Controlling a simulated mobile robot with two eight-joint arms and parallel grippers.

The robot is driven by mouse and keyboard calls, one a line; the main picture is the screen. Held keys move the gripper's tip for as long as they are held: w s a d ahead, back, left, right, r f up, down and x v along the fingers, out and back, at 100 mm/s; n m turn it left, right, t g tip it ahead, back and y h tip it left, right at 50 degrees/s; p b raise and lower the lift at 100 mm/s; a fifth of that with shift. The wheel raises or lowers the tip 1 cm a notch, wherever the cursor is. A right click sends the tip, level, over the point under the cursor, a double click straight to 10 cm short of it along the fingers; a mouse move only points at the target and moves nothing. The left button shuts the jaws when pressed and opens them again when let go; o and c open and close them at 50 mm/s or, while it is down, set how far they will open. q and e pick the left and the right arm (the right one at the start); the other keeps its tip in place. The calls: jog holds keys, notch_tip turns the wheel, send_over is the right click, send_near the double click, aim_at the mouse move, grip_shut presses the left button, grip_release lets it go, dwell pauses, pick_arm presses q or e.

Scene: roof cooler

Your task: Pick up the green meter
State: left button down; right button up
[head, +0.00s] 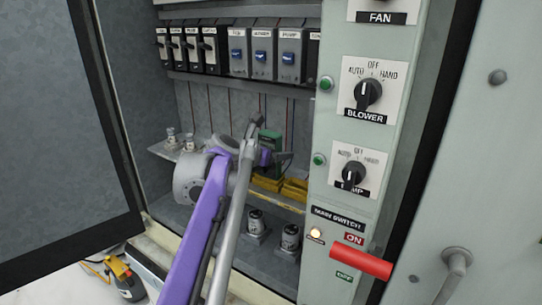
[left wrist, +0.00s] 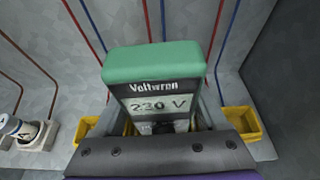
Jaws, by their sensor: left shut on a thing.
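The green meter (head: 271,138) is inside the open cabinet, above the shelf with the yellow bins, partly hidden by my left arm. In the left wrist view the meter (left wrist: 155,62) is upright, with a green top, the name "Voltwren" and a "230 V" display. My left gripper (head: 262,157) is shut on the meter. In the left wrist view the jaws (left wrist: 165,128) grip its lower part, and the meter's base is hidden. I cannot tell whether it touches the shelf. My right gripper is not in view.
Yellow bins (head: 294,188) stand on the shelf below the meter. Small cylinders (head: 189,143) stand at the shelf's left, and others (head: 290,236) on the floor below. Breakers (head: 262,53) line the top. The switch panel with a red handle (head: 360,262) borders the right; the open door (head: 60,140) the left.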

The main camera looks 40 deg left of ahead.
pick_arm(q)
notch_tip(320, 180, up, 10)
jog(key=shift+p, duration=0.4)
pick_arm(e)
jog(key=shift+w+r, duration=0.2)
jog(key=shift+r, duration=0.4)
